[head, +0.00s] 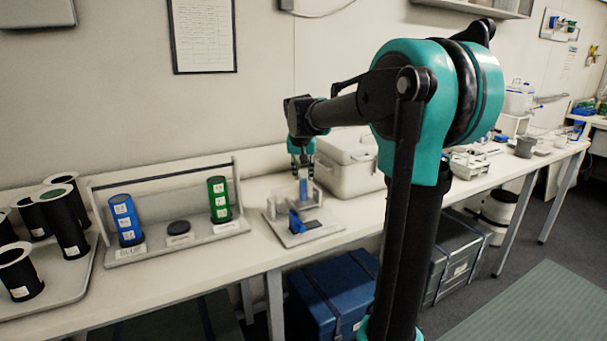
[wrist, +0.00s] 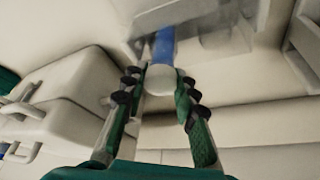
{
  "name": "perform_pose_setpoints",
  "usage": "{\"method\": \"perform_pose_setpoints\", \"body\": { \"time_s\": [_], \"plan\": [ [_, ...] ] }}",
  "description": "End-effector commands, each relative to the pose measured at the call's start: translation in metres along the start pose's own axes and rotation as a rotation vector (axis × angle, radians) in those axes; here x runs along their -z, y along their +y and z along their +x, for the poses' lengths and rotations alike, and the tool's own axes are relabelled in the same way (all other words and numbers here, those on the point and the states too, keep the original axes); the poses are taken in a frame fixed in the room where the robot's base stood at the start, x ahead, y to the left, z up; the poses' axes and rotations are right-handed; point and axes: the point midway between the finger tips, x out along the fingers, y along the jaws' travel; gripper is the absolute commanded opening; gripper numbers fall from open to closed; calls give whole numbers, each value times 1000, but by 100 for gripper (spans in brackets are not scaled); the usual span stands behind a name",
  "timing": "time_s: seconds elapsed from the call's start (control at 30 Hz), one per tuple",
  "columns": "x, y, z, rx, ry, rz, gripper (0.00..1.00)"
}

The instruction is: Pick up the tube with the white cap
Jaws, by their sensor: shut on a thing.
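The tube with the white cap (wrist: 159,82) is between the fingers of my gripper (wrist: 160,92) in the wrist view. Its cap faces the camera and a blue part of the tube shows beyond it. My gripper is shut on the tube, with a finger on each side. In the head view my gripper (head: 301,160) points down over a small pale stand (head: 325,232) on the bench. The tube's lower end is hard to make out there, and I cannot tell whether it is clear of the stand.
A rack (head: 190,240) with blue and green cylinders and a dark disc stands to the left. Black cylinders sit on a tray (head: 60,290) at far left. A pale lidded box (head: 350,165) stands close behind and right of my gripper. The wall is behind.

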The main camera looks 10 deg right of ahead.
Motion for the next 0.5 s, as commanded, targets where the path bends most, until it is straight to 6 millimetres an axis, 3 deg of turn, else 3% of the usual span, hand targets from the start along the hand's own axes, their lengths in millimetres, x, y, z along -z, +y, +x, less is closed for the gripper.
{"method": "perform_pose_setpoints", "body": {
  "time_s": [0.13, 0.17, 0.33, 0.5],
  "plan": [
    [0, 0, 0, 0, 0, 0, 0],
    [0, 0, 0, 0, 0, 0, 30],
    [0, 0, 0, 0, 0, 0, 52],
    [0, 0, 0, 0, 0, 0, 52]
  ]
}}
